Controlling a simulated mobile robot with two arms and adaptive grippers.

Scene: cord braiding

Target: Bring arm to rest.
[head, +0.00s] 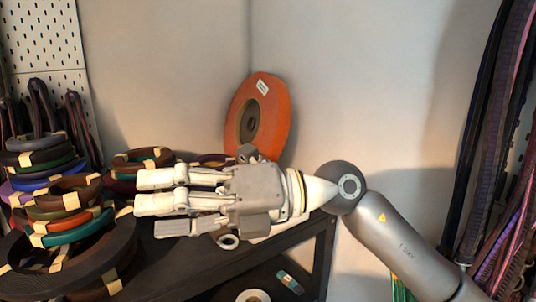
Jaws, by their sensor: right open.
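My right arm (400,235) comes in from the lower right and bends at a grey joint. My right gripper (150,204) points to the left above the dark table (165,262). Its pale fingers are spread apart and I see nothing between them. The fingertips are just right of the stacked coils of cord and hide part of the table. I cannot tell from this view how high the gripper is above the table. My left gripper is not in view.
Stacked coloured coils (60,205) crowd the left. An orange spool (265,120) leans on the wall behind the gripper. A small white ring (228,242) lies below the gripper. Cords (490,150) hang at the right. A pegboard (45,40) is at the upper left.

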